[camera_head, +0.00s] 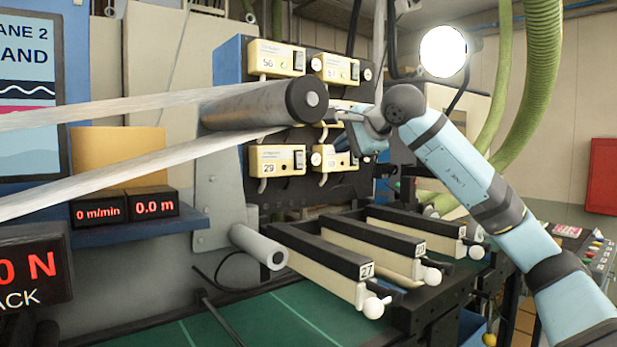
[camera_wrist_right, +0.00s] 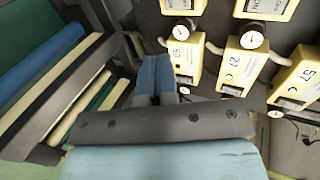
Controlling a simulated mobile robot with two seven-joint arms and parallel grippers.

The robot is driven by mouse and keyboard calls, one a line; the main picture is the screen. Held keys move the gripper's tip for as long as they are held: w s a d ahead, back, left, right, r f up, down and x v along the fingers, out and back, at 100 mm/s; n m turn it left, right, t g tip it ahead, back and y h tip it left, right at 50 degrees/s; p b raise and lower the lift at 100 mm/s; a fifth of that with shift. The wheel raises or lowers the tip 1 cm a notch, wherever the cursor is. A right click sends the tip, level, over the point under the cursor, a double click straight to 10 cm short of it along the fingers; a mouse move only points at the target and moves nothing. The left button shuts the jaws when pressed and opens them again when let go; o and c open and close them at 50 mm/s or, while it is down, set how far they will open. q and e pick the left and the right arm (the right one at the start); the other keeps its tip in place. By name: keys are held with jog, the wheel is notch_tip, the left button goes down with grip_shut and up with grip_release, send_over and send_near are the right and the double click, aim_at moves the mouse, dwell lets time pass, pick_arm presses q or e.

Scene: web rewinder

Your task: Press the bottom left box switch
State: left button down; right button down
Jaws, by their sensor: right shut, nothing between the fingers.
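The bottom left box (camera_head: 277,160), cream and numbered 29, sits on the dark panel (camera_head: 237,183) in the head view, with a dark switch (camera_head: 299,159) at its right end. My right gripper (camera_head: 332,114) is shut and empty, in front of the panel by the roller's right end, above and right of that box and apart from it. In the right wrist view its blue fingers (camera_wrist_right: 154,78) are together, left of a cream box (camera_wrist_right: 184,62). I cannot tell whether box 29 shows there. My left gripper is out of view.
A grey roller (camera_head: 250,108) with white web juts out above box 29 and hides part of the panel. Other switch boxes sit above (camera_head: 277,58) and to the right (camera_head: 332,160). Numbered cream bars (camera_head: 325,270) and a smaller roller (camera_head: 258,246) lie below.

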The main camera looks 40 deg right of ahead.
jog(key=p, duration=0.3)
send_near(301, 166)
jog(key=x, duration=0.6)
jog(key=shift+w+f, duration=0.1)
jog(key=shift+f, duration=0.2)
jog(key=shift+w+f, duration=0.1)
jog(key=shift+w, duration=0.35)
jog(key=shift+w, duration=0.3)
jog(key=shift+s, duration=0.15)
